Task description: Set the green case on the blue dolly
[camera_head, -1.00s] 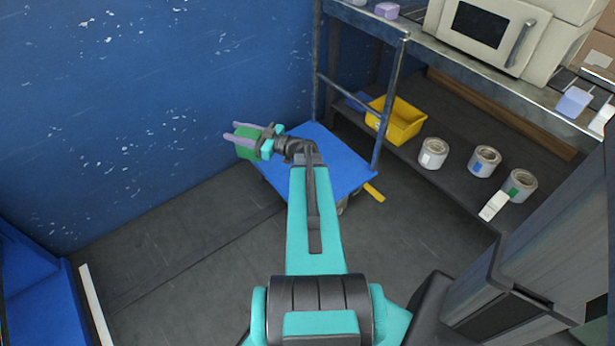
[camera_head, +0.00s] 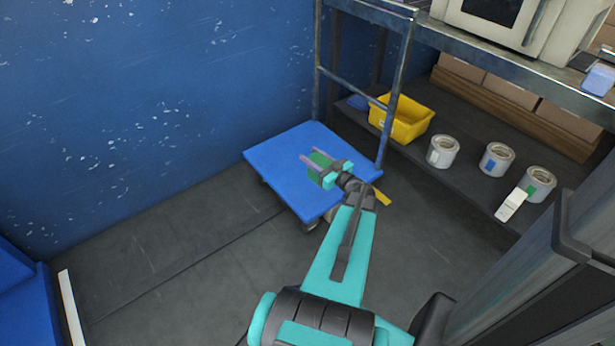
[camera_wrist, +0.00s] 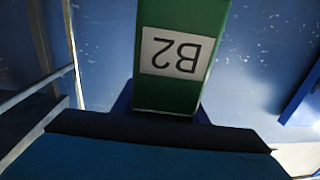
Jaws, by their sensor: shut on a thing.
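The green case (camera_head: 319,159) is between the fingers of my gripper (camera_head: 314,160), which is shut on it. In the wrist view, the green case (camera_wrist: 180,85) fills the upper middle, with a white "B2" label upside down on it. The blue dolly (camera_head: 285,153) stands on the floor by the blue wall, its flat top bare apart from my gripper and the case in front of it. The case shows over the right part of the dolly's top; I cannot tell the gap between them. My gripper and arm hide part of the dolly's right side.
A metal shelf post (camera_head: 394,90) rises close behind the dolly's right corner. Open floor (camera_head: 190,255) lies left and in front of the dolly.

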